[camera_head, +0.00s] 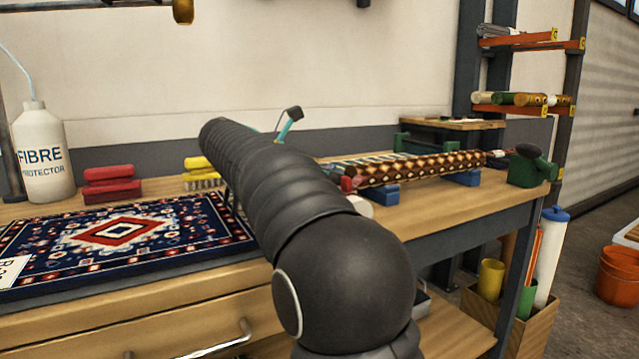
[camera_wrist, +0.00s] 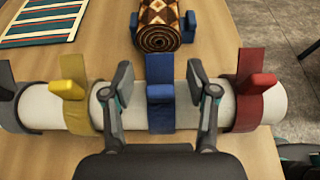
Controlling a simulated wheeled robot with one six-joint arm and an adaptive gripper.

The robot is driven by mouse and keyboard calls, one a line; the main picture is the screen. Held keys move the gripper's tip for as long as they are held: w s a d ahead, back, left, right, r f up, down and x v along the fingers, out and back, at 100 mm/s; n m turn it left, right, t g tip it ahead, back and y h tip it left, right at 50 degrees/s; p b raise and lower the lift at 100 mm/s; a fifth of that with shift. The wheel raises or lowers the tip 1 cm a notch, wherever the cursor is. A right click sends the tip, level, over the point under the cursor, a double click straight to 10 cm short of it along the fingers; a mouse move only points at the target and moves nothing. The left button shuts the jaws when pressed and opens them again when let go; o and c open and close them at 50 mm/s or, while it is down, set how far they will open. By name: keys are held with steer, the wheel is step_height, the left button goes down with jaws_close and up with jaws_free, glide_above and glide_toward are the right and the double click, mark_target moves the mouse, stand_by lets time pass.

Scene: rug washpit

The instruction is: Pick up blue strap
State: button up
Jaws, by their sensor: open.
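The blue strap (camera_wrist: 160,118) is wrapped around a white roll (camera_wrist: 222,105) in the middle of the wrist view, with a raised blue block on its top. My gripper (camera_wrist: 159,82) is open, with one finger to the left and one to the right of the blue strap, and gaps show between the fingers and the strap. A yellow strap (camera_wrist: 75,92) sits left of it, a dark strap (camera_wrist: 10,95) farther left, and a red strap (camera_wrist: 256,95) to the right. In the head view my arm hides the blue strap and my gripper; only the end of the white roll (camera_head: 358,205) shows.
A rolled patterned rug (camera_head: 410,168) lies on blue supports (camera_head: 462,178) beyond the white roll. A flat rug (camera_head: 120,240), red brushes (camera_head: 111,184), yellow brushes (camera_head: 200,170) and a white bottle (camera_head: 40,150) stand left on the bench (camera_head: 450,208). A striped textile (camera_wrist: 45,22) lies nearby.

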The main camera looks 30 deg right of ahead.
steer(key=shift+x, duration=0.8)
steer(key=c, duration=1)
steer(key=shift+c, duration=0.2)
